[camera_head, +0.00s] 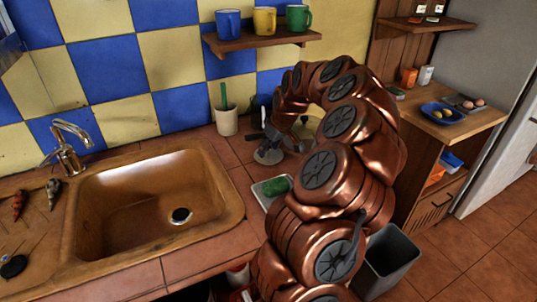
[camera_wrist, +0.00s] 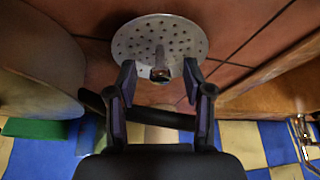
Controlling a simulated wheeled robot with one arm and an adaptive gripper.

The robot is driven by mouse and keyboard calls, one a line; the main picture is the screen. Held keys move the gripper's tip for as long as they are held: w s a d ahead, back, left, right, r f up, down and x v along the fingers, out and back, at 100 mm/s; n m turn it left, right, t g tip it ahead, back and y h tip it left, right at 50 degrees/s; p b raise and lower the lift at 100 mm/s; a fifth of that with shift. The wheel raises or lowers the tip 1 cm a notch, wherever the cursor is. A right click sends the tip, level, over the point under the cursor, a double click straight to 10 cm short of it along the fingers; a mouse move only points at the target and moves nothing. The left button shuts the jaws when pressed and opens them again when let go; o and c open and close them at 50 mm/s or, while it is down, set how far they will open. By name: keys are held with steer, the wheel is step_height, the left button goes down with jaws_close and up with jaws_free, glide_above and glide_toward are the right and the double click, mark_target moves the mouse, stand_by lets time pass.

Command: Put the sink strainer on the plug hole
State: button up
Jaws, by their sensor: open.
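The sink strainer (camera_wrist: 177,32) is a pale, round, perforated metal disc with a short upright knob, lying on the tiled counter. It shows as a small grey disc in the head view (camera_head: 267,157), right of the sink. My gripper (camera_wrist: 159,78) is open, with one finger on each side of the knob. I see gaps between the fingers and the knob; contact does not show. In the head view my gripper (camera_head: 271,138) is over the disc, partly hidden by my arm. The plug hole (camera_head: 180,216) is a dark, uncovered ring in the basin floor.
The brown sink (camera_head: 110,190) has a chrome tap (camera_head: 65,150) behind it. A pale cup (camera_head: 227,122) stands near the wall. A tray with a green sponge (camera_head: 274,187) lies in front of the strainer. A large round vessel (camera_wrist: 35,65) is close beside my gripper.

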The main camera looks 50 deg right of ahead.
steer(key=shift+w+f, duration=0.1)
steer(key=shift+f, duration=0.15)
jaws_close()
steer(key=shift+r, duration=0.1)
stand_by(0.4)
